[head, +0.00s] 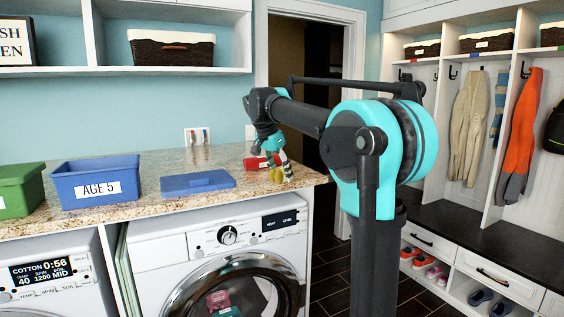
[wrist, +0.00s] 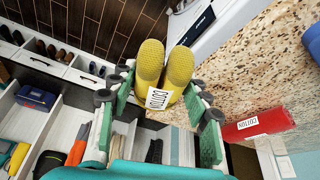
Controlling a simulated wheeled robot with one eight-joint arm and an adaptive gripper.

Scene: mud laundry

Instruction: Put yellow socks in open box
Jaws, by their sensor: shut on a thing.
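The yellow socks (head: 276,175) are a rolled pair with a white label. In the wrist view the yellow socks (wrist: 163,70) sit between the two green-padded fingers of my gripper (wrist: 160,98), which is shut on them. In the head view my gripper (head: 279,165) points down at the right end of the granite counter, with the socks low over or at its surface; I cannot tell if they touch it. The open blue box (head: 95,198), labelled AGE 5, stands on the counter to the left. Its inside bottom is hidden.
A flat blue lid (head: 197,183) lies between the blue box and my gripper. A green box (head: 18,192) stands at the far left. Washing machines stand below the counter (head: 150,212).

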